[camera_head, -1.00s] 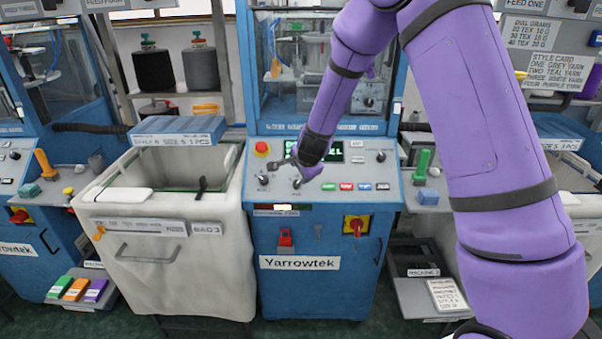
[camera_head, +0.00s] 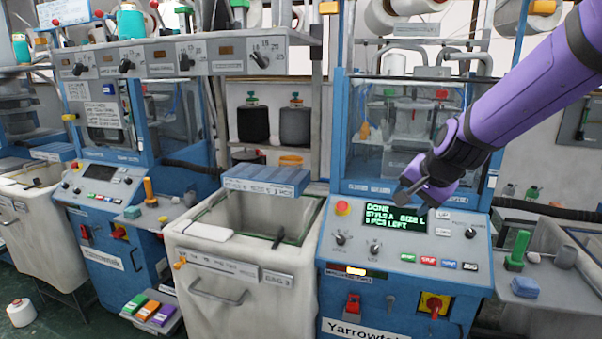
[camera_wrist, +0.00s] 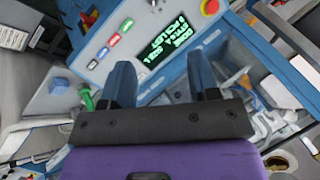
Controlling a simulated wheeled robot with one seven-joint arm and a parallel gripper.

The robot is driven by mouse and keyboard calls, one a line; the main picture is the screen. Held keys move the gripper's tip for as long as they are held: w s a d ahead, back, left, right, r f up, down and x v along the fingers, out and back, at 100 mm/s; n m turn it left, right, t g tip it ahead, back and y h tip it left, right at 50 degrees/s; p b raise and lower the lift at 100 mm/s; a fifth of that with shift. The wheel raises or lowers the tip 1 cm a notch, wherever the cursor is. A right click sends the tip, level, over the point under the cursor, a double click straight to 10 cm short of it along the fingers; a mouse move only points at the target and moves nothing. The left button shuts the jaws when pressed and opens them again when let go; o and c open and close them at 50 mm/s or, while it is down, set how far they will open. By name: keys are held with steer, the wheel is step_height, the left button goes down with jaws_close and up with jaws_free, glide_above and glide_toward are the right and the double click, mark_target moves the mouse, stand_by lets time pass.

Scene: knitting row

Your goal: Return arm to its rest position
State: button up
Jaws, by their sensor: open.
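My purple arm comes in from the upper right of the head view. My gripper (camera_head: 412,200) is in the air in front of the middle machine's control panel (camera_head: 400,250), near its upper part. In the wrist view my gripper (camera_wrist: 160,85) shows two separated fingers with nothing between them, pointing toward the panel (camera_wrist: 115,45). The panel's green display (camera_head: 395,218) reads "DONE", "STYLE A SIZE L" and "5 PCS LEFT" or similar; the gripper overlaps its upper edge in the head view. It also shows in the wrist view (camera_wrist: 165,45).
A green-handled tool (camera_head: 517,250) and a blue block (camera_head: 525,287) lie on the right shelf. A red emergency button (camera_head: 342,208) sits on the panel.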

steer(key=s+d+r+n, duration=0.2)
steer(key=s, duration=0.7)
steer(key=s+d+r+n+g+h, duration=0.1)
steer(key=s+d+r+n, duration=0.1)
steer(key=s, duration=0.8)
steer(key=s+d+r+n+h, duration=0.1)
steer(key=s+r+n, duration=0.3)
steer(key=s, duration=0.6)
steer(key=shift+s+d+r+g, duration=0.15)
steer(key=shift+d+g, duration=0.15)
steer(key=shift+d, duration=0.2)
